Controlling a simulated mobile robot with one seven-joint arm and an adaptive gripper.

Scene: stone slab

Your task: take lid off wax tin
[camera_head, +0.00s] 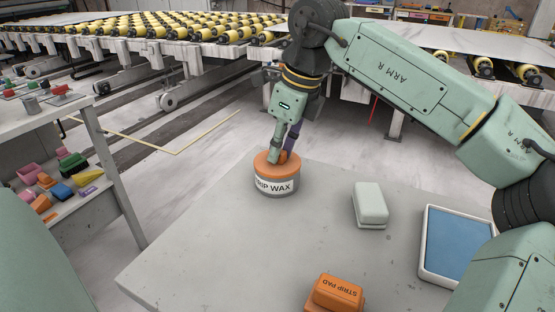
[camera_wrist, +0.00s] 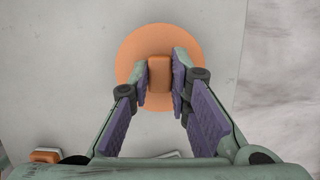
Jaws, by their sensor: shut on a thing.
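The wax tin (camera_head: 276,186) is a short round grey tin with a white label reading "STRIP WAX". It stands upright near the far left edge of the stone slab. Its orange lid (camera_head: 264,166) sits on top of the tin, and I see no gap between them. In the wrist view the lid (camera_wrist: 135,62) is a round orange disc with a raised block-shaped knob (camera_wrist: 160,74) in its middle. My gripper (camera_head: 282,159) comes down from above and is shut on the knob, with one purple-padded finger on each side. In the wrist view my gripper (camera_wrist: 160,80) hides parts of the lid.
A pale green-grey block (camera_head: 370,204) lies right of the tin on the slab (camera_head: 220,250). An orange strip pad (camera_head: 336,294) is at the near edge, and a blue-topped white tray (camera_head: 455,245) at right. A side bench (camera_head: 50,120) with colourful blocks stands left.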

